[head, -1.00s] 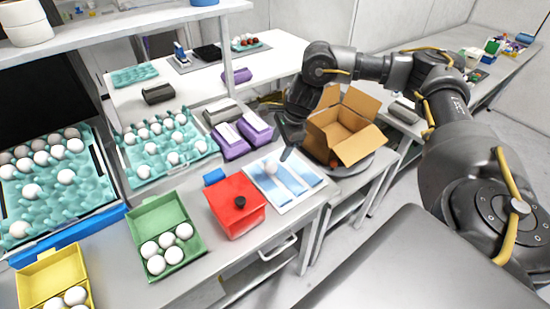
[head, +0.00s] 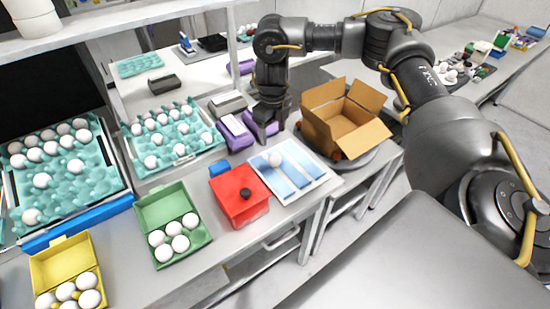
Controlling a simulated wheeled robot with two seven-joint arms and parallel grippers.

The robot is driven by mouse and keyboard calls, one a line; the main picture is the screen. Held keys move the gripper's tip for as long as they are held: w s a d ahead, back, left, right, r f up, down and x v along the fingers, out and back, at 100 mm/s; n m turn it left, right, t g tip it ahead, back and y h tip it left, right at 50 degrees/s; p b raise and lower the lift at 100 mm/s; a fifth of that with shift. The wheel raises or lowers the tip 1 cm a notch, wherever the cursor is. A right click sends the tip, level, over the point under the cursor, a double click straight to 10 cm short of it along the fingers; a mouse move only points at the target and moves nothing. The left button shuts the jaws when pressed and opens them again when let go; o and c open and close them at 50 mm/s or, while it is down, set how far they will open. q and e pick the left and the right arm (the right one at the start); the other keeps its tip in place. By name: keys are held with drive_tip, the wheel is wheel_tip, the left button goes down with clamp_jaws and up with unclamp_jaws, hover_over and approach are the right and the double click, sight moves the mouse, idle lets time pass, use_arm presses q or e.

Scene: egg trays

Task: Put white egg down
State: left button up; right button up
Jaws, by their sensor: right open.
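A white egg (head: 275,160) lies on the upper left part of a flat white-and-blue striped tray (head: 318,172), beside the red box. My right gripper (head: 269,126) is open and empty, above and behind the egg and apart from it. It is over or beside the purple cartons (head: 236,138) and partly hides one of them. Its fingertips are small and dark, so the exact gap to the cartons is hard to tell. My left gripper is out of view.
A red box (head: 238,194) with a black knob stands left of the striped tray. An open cardboard box (head: 350,115) stands to the right. Green (head: 163,208) and yellow (head: 62,262) cartons hold eggs. Teal egg trays (head: 160,174) lie at left, under a shelf.

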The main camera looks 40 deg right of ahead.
drive_tip(key=m, duration=0.3)
hover_over(275, 155)
drive_tip(key=shift+s+a+f, duration=0.1)
drive_tip(key=shift+a+f, duration=0.05)
drive_tip(key=shift+f, duration=1.35)
drive_tip(key=shift+a+f, duration=0.1)
drive_tip(key=shift+f, duration=1.4)
drive_tip(key=f, duration=0.5)
drive_tip(key=shift+d, duration=0.3)
drive_tip(key=c, duration=0.8)
